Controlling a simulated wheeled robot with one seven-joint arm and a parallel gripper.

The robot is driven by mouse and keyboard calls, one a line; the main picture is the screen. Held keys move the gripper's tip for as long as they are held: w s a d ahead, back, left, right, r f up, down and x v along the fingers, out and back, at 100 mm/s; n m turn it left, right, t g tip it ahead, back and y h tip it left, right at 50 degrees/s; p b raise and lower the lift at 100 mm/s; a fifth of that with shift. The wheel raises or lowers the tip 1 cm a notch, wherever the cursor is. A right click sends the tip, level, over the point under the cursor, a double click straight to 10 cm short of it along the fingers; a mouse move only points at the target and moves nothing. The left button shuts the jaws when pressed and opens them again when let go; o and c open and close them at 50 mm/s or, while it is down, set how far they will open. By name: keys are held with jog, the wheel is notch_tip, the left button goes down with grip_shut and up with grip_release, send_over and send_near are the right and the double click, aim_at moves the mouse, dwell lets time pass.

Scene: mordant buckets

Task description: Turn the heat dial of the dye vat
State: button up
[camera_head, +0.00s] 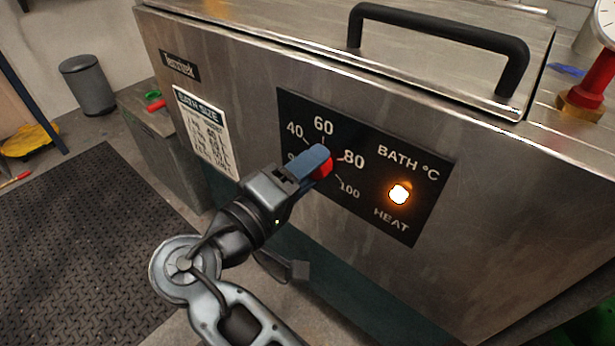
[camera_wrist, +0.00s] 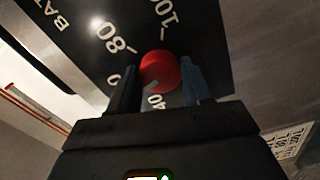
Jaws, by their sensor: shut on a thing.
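The dye vat (camera_head: 480,215) is a large steel box with a black heat panel (camera_head: 428,165) on its front. The panel is marked 40, 60, 80 and 100. The red heat dial (camera_head: 323,169) is partly hidden behind my gripper (camera_head: 312,163). In the wrist view the dial (camera_wrist: 160,70) sits between the two blue fingers of my gripper (camera_wrist: 161,76), which is shut on it. A pale line on the dial's face points to the side of the 40 and 60 marks; its exact reading is unclear. The heat lamp (camera_head: 399,194) glows orange.
A black handle (camera_head: 440,40) stands on the vat's lid. A red and brass fitting with a gauge (camera_head: 590,90) is at the right. A white chart (camera_head: 205,130) is left of the panel. A grey bin (camera_head: 88,85) and dark floor mat (camera_head: 85,235) lie left.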

jog(key=shift+f+m+b, duration=0.2)
jog(key=shift+m+b, duration=6.4)
jog(key=shift+m, duration=0.7)
jog(key=o, duration=1.1)
jog(key=shift+r, duration=0.15)
jog(key=shift+c, duration=0.2)
jog(key=shift+s, duration=0.1)
